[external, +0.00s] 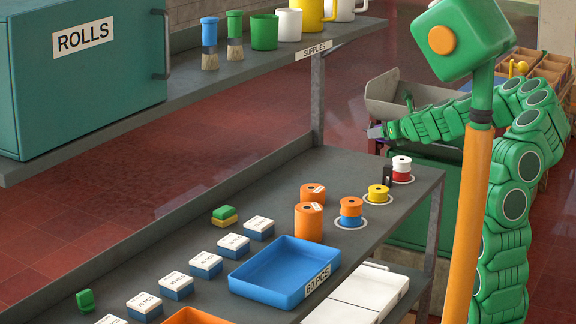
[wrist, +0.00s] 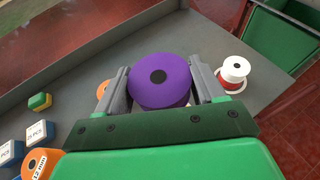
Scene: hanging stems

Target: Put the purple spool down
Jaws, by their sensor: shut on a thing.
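The purple spool (wrist: 160,78) fills the middle of the wrist view, its round top with a dark centre hole facing the camera. My gripper (wrist: 162,84) is shut on it, with one grey finger on each side. The spool hides part of the table behind it, so I cannot tell its height above the surface. In the external view my gripper (external: 377,131) shows as a small grey tip beyond the far end of the table, above the spools there. I cannot make out the purple spool in that view.
On the grey table (external: 268,190) a white-and-red spool (external: 401,163), a yellow spool (external: 378,193) and a blue-and-orange spool (external: 351,208) stand on white rings. Orange rolls (external: 309,222), a blue tray (external: 283,268) and several labelled boxes are nearer. A supply shelf (external: 270,60) overhangs the back.

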